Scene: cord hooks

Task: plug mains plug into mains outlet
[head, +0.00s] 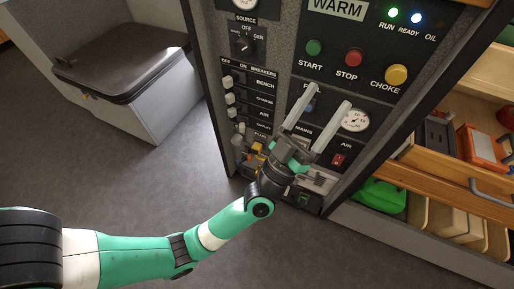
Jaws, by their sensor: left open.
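My left gripper (329,97) is open, its two pale fingers apart in front of the control panel (283,58), below the START and STOP buttons. Nothing shows between the fingers. My gripper and wrist cover part of the panel here, and I cannot make out the mains outlet. A small yellow part (257,148) shows low on the panel by the PLUG label, left of my wrist; I cannot tell what it is. I cannot identify the mains plug. My right gripper is not in view.
A round gauge (355,120) and a red switch (338,160) are right of the fingers. Breaker switches (232,98) line the panel's left side. A seat with a dark cushion (120,65) stands left. Shelves at right hold an orange box (480,146) and a green item (380,196).

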